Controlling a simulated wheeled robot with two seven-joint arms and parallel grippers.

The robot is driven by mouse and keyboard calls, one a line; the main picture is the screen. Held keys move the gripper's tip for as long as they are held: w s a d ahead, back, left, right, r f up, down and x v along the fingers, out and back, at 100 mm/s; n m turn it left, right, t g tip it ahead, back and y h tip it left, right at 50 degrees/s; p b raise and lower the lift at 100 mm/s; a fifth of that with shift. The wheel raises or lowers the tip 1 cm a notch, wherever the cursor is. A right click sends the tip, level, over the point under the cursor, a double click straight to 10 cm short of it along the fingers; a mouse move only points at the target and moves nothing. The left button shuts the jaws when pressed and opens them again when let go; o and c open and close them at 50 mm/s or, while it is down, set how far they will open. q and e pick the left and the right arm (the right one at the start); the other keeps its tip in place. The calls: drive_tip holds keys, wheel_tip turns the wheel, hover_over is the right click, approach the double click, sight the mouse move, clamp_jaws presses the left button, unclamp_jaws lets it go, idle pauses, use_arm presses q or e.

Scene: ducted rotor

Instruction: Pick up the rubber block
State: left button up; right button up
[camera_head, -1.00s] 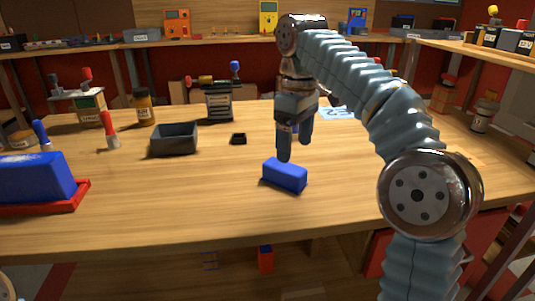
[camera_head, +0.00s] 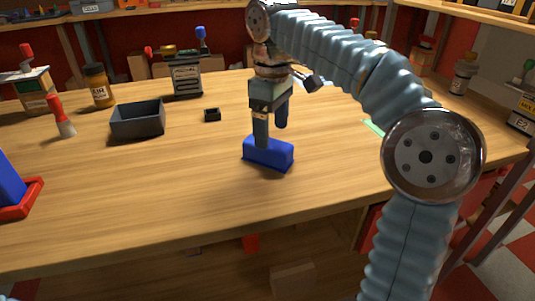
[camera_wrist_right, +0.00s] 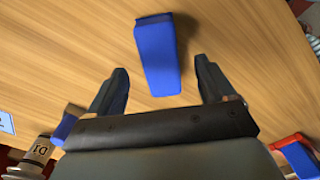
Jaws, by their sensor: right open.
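The rubber block is a blue oblong block (camera_head: 270,155) lying on the wooden table, near the middle of the head view. It also shows in the right wrist view (camera_wrist_right: 158,52), where its near end lies between and a little beyond the fingertips. My right gripper (camera_head: 271,132) points down over the block; one finger overlaps it in the head view. In the right wrist view the gripper (camera_wrist_right: 160,85) is open, with a gap on each side of the block. The fingers do not hold it. My left gripper is not in view.
A red-handled tool (camera_head: 60,117) and an amber jar (camera_head: 100,85) stand farther left. A blue block in a red tray (camera_head: 22,197) is at the left edge. The front table area is clear.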

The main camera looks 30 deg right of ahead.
sight(273, 143)
wheel_tip(273, 143, down, 5)
drive_tip(key=shift+s+d+r+b, duration=0.1)
drive_tip(key=shift+r+b, duration=0.05)
drive_tip(key=shift+b, duration=0.3)
drive_tip(key=shift+c, duration=0.5)
drive_tip(key=c, duration=1.1)
drive_tip(key=shift+r, duration=0.55)
drive_tip(key=s+r, duration=0.4)
drive_tip(key=s+a+r, duration=0.1)
drive_tip(key=s+r, duration=0.3)
drive_tip(key=s, duration=0.1)
drive_tip(key=s+a+r+p, duration=0.1)
drive_tip(key=s+r, duration=0.3)
drive_tip(key=shift+s+a, duration=0.2)
drive_tip(key=shift+s, duration=0.2)
